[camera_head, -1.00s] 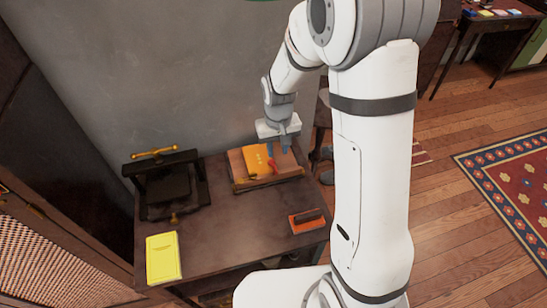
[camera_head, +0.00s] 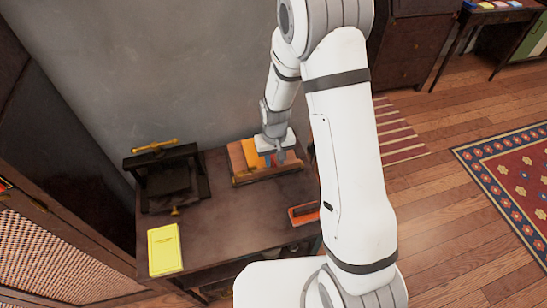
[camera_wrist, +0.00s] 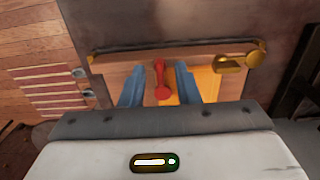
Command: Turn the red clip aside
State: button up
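The red clip (camera_wrist: 160,80) shows in the wrist view, a slim piece with rounded ends lying over a wooden holder (camera_wrist: 112,72) and an orange-yellow book (camera_wrist: 207,84). My gripper (camera_wrist: 158,72) is open, with one blue finger on each side of the clip. Gaps show between the clip and both fingers; the depth of the fingertips relative to it is hard to tell. In the head view my gripper (camera_head: 275,157) is over the book (camera_head: 237,154) and the holder (camera_head: 267,178), and largely hides the clip.
A brass fitting (camera_wrist: 229,65) sits on the holder beside the book. On the table (camera_head: 222,218) stand a black press (camera_head: 168,178) with a brass handle, a yellow booklet (camera_head: 165,249) and an orange-red block (camera_head: 303,212), partly hidden by my arm. A wall rises behind.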

grip_shut()
jog(key=shift+a, duration=0.15)
